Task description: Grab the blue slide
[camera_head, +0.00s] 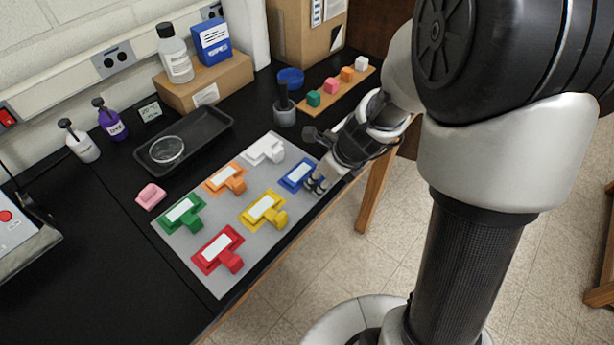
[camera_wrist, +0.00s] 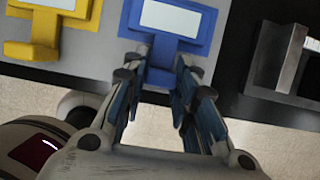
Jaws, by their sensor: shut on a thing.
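The blue slide (camera_head: 296,175) with its white label lies at the right side of the grey mat (camera_head: 188,226). It also shows at the top of the wrist view (camera_wrist: 203,43), where a blue tab reaches down between my fingers. My gripper (camera_head: 318,186) is at the tab end of the slide. In the wrist view my gripper's fingers (camera_wrist: 163,60) stand on either side of the blue tab and are shut on it. The slide looks flat on the mat; I cannot tell whether it is lifted at all.
Yellow (camera_head: 263,209), red (camera_head: 218,250), green (camera_head: 181,213), orange (camera_head: 225,178) and white (camera_head: 264,150) slides lie on the mat. A black tray (camera_head: 185,141) is at the back left. The table's front edge is close to my gripper.

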